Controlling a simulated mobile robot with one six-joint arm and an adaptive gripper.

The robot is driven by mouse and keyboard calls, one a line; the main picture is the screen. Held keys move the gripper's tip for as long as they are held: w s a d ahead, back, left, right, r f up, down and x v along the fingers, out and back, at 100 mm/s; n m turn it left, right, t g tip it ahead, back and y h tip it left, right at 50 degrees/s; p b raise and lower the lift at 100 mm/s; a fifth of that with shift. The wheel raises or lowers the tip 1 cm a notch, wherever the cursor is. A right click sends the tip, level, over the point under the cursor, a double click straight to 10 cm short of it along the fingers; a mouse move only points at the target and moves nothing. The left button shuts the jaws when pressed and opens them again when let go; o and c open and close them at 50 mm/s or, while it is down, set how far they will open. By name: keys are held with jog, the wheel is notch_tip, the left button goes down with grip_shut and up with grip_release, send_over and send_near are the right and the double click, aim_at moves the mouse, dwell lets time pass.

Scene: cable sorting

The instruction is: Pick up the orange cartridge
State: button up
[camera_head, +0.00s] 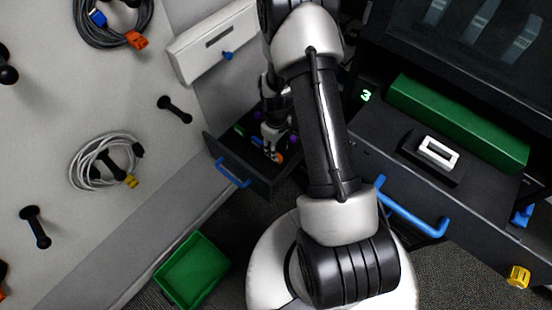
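The orange cartridge (279,158) is a small orange spot inside the open dark drawer (257,181), near its right side. My gripper (272,152) reaches down into this drawer from above, with its fingers right at the orange cartridge. My arm hides part of the drawer, and the fingers are too small to tell whether they touch or enclose it. Green and purple items (240,130) also lie in the drawer, to the left of and behind my gripper.
The drawer has a blue handle (233,173) at its front. A green bin (192,271) stands on the floor at lower left. Coiled cables (100,163) hang on the wall at left. A dark cabinet with another blue handle (412,211) stands at right, with a green block (458,121) on it.

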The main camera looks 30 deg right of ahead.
jog(key=shift+w+d+f+b, duration=0.15)
jog(key=shift+f+b, duration=0.45)
jog(key=shift+f, duration=0.95)
jog(key=shift+w+a+f+b, duration=0.15)
jog(key=shift+f+b, duration=0.4)
jog(key=shift+f, duration=0.95)
jog(key=shift+d, duration=0.1)
jog(key=shift+c, duration=0.2)
grip_shut()
